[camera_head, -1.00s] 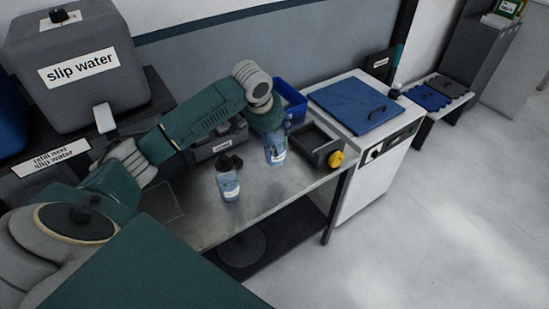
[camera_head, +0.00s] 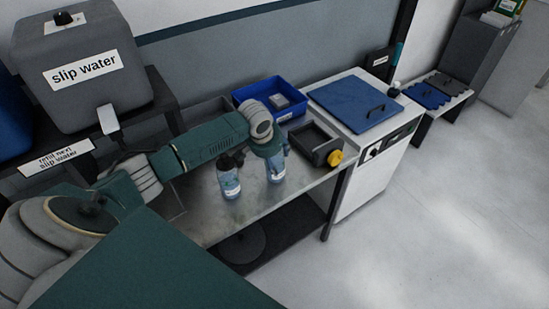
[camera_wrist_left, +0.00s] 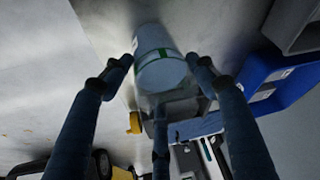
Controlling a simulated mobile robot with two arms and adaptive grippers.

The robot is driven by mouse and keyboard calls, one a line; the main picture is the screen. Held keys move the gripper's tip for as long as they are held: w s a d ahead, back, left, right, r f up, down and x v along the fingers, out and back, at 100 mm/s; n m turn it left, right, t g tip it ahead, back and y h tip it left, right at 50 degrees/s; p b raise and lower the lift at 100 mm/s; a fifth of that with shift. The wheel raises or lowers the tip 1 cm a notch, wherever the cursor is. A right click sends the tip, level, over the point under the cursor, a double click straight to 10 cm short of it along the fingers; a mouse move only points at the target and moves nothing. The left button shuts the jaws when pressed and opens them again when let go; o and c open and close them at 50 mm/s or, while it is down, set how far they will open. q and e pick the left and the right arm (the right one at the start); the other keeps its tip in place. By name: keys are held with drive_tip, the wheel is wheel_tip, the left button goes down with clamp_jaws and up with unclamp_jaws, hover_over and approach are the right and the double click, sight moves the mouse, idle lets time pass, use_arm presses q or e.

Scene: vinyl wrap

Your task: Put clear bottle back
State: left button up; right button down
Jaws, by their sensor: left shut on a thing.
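My left gripper (camera_head: 283,153) is shut on a clear bluish bottle (camera_head: 276,173) with a pale label, over the front part of the metal table. In the left wrist view, the bottle (camera_wrist_left: 158,62) looks pale with a green mark, between the fingers of the gripper (camera_wrist_left: 160,80). A second clear bluish bottle (camera_head: 229,184), with a dark top and a white label, stands upright on the table just left of the held one. I cannot tell whether the held bottle touches the table. My right gripper is not in view.
A blue bin (camera_head: 262,92) stands at the table's back. A dark tray (camera_head: 312,140) with a yellow knob (camera_head: 335,158) lies to the right. Beyond it is a white cabinet with a blue lid (camera_head: 352,105). A grey slip water container (camera_head: 75,65) stands at left.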

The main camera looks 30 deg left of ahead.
use_arm(q)
drive_tip(key=o, duration=1.5)
drive_tip(key=shift+s+r, duration=0.1)
drive_tip(key=shift+r, duration=0.2)
drive_tip(key=b+v, duration=0.1)
drive_tip(key=v, duration=1)
drive_tip(key=shift+r+b, duration=0.25)
drive_tip(key=shift+b, duration=0.15)
